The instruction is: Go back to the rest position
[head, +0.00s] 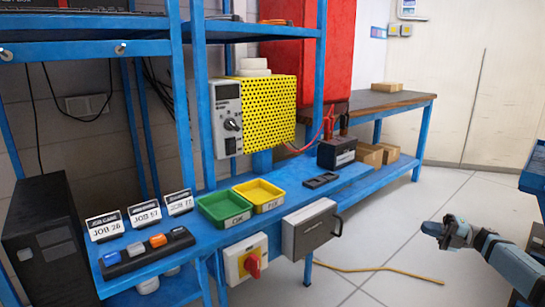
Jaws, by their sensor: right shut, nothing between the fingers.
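My right gripper (440,235) comes in from the lower right on its grey-blue arm. It is shut and empty. It hangs over the open tile floor, to the right of the blue bench (196,234) and apart from it. My left gripper is out of the picture. No object of the task shows at my right gripper.
On the bench stand a green tray (207,211), a yellow tray (247,199), job cards (145,214), a black battery (336,151) and a yellow perforated box (268,110). A grey drawer box (312,230) and red switch (251,266) jut from its front. A yellow cable (375,269) lies on the floor.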

